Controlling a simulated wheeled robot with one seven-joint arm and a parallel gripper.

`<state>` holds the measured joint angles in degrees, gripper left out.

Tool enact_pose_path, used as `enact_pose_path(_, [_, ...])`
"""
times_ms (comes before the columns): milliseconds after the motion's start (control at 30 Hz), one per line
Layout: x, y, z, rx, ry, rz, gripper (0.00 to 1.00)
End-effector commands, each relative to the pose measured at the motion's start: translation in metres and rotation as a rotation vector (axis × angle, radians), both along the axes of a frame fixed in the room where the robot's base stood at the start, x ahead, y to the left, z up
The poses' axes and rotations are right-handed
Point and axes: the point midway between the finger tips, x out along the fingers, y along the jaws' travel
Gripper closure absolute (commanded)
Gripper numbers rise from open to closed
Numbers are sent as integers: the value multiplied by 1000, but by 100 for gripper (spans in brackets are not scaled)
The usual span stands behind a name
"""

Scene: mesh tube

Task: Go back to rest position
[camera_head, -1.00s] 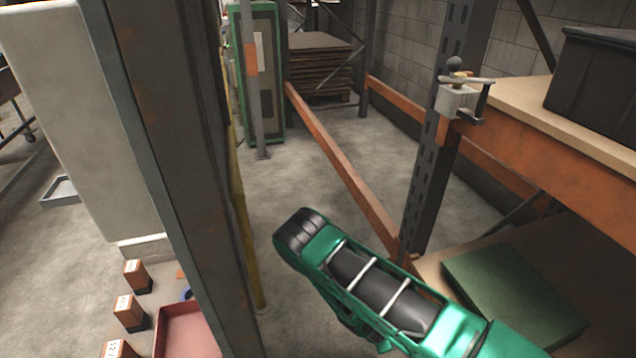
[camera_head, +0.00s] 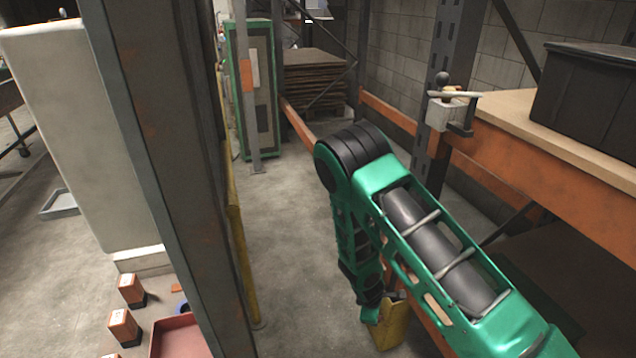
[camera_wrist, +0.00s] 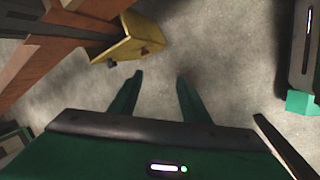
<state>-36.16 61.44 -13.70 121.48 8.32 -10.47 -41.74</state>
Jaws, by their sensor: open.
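My gripper (camera_wrist: 157,92) shows in the wrist view with its two green fingers apart and nothing between them. Bare concrete floor lies beyond the fingertips. In the head view my green arm is bent, with its elbow raised at the middle and the forearm hanging down. The gripper end (camera_head: 372,312) is low beside a yellow part at the foot of the rack, and its fingers are hard to make out there.
The yellow rack guard (camera_wrist: 130,42) is close to the left finger in the wrist view; it also shows in the head view (camera_head: 396,325). An orange-beamed shelf (camera_head: 560,175) holds a black crate (camera_head: 590,95) at right. A grey post (camera_head: 165,150) stands left. Floor between is clear.

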Motion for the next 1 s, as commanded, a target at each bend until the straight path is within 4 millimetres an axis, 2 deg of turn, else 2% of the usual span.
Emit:
enact_pose_path(33, [6,0,21,28,-10,-49,57])
enact_pose_path(200, [14,-4,79,108,-28,-201,57])
enact_pose_path(467, [15,-18,169,225,-56,-414,57])
enact_pose_path(733, [0,-38,259,340,-85,-611,57])
enact_pose_path(1000, [-30,-62,340,442,-119,-790,57])
